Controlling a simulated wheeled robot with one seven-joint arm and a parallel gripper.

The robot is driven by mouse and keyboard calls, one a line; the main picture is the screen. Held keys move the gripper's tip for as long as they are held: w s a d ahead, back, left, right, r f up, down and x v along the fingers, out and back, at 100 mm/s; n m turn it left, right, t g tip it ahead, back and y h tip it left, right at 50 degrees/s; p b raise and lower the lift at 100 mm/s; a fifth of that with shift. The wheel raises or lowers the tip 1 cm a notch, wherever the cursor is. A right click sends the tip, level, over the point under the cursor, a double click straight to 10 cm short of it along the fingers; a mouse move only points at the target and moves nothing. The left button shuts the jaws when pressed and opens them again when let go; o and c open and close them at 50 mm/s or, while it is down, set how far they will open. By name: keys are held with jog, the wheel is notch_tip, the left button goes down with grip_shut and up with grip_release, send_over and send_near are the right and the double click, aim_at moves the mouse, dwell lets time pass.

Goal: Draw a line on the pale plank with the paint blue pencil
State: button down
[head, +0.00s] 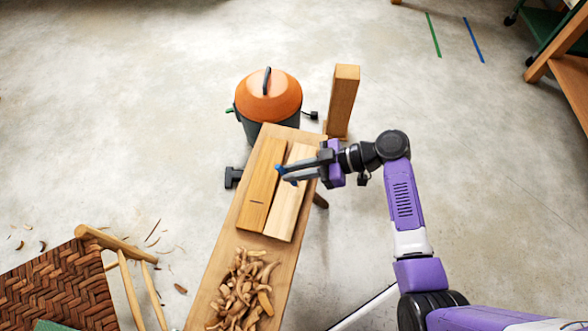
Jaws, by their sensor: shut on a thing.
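The pale plank (287,214) lies lengthwise on a wooden bench (212,285), beside a more golden plank (258,190) on its left. A short dark mark shows on the golden plank. No mark shows on the visible part of the pale plank. My gripper (284,174) reaches in from the right over the upper part of the planks. It is shut on the blue pencil (279,168), of which only a small blue bit shows at the fingertips. I cannot tell whether its point touches wood. The fingers hide part of the pale plank.
A heap of wood shavings (244,289) lies on the near part of the bench. An orange and black vacuum (270,97) stands behind it, with an upright wooden post (343,100) to the right. A woven seat (62,288) is at lower left. Open floor lies to the right.

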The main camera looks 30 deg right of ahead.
jog(key=shift+f+b, duration=0.55)
jog(key=shift+b, duration=0.05)
dwell(1.2)
jog(key=shift+w+a, duration=0.35)
jog(key=shift+w+a+f, duration=0.1)
jog(key=shift+w+a, duration=0.15)
jog(key=shift+w+a+b, duration=0.5)
jog(key=shift+w+a, duration=0.1)
jog(key=shift+a, duration=0.05)
dwell(0.4)
jog(key=shift+r+p, duration=2.25)
jog(key=shift+r, duration=0.8)
